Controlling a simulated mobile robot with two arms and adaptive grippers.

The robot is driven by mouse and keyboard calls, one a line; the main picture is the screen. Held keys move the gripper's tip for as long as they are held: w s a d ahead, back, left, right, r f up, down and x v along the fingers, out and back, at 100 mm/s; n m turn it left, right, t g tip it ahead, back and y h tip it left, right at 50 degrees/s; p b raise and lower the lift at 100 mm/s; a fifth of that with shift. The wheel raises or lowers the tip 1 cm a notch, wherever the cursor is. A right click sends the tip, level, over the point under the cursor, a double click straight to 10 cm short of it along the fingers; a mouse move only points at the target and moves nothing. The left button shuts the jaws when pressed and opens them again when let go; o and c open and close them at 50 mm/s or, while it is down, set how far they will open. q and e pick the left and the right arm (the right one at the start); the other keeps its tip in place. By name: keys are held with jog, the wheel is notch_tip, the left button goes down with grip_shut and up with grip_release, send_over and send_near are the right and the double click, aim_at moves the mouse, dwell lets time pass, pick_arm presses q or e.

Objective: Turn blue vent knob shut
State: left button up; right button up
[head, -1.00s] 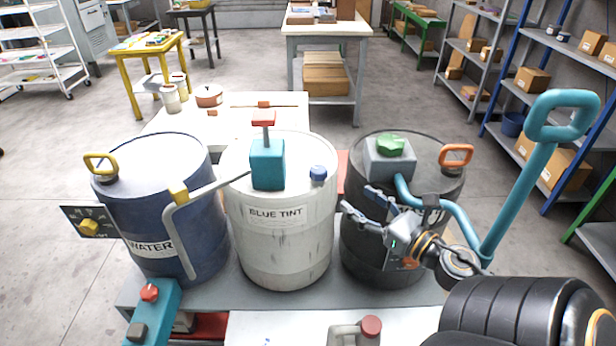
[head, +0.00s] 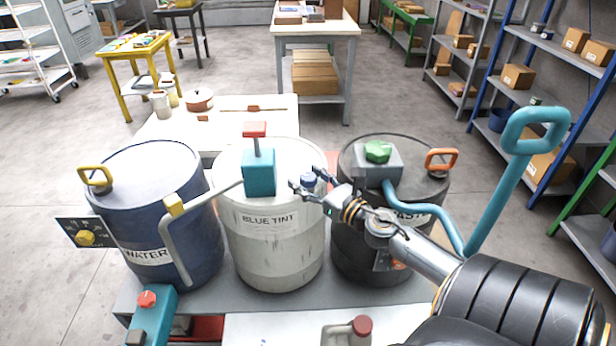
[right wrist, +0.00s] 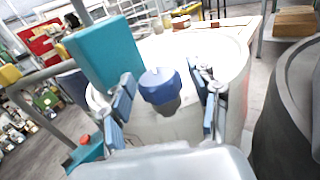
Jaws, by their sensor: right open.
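The blue vent knob (head: 307,180) sits on the top right of the white drum labelled BLUE TINT (head: 272,262). My right gripper (head: 308,184) is open at the knob, with its fingers on either side of it. In the right wrist view the blue knob (right wrist: 160,86) stands between the two open fingers (right wrist: 165,105), with a gap on each side; I cannot tell how deep it is between them. My left gripper is not in view.
A teal pump block (head: 259,172) with a red top stands left of the knob on the same drum. The blue WATER drum (head: 150,215) is to the left. The dark drum (head: 350,245) with a green knob (head: 377,151) and teal handle (head: 495,195) is to the right.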

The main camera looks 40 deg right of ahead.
jog(key=c, duration=1.2)
jog(key=shift+r+m+h+p, duration=0.2)
jog(key=shift+m+h+p, duration=0.2)
jog(key=shift+h+p, duration=0.3)
jog(key=m+h+p, duration=0.1)
jog(key=h+p, duration=0.1)
jog(key=m+h+p, duration=0.1)
jog(key=h+p, duration=0.1)
jog(key=shift+w+r+m+g, duration=0.1)
jog(key=shift+r+m+g, duration=0.05)
jog(key=shift+m+g, duration=0.25)
jog(key=shift+m+h+p, duration=0.45)
jog(key=shift+m+h, duration=0.05)
jog(key=shift+h, duration=0.2)
jog(key=m+g+h, duration=0.1)
jog(key=m+g+h+p, duration=0.1)
jog(key=h, duration=0.1)
jog(key=shift+f+m+h, duration=0.2)
jog(key=shift+m+h, duration=0.1)
jog(key=shift+f+m+g+h, duration=0.1)
jog(key=shift+m+g+h, duration=1.6)
jog(key=shift+g+h, duration=0.4)
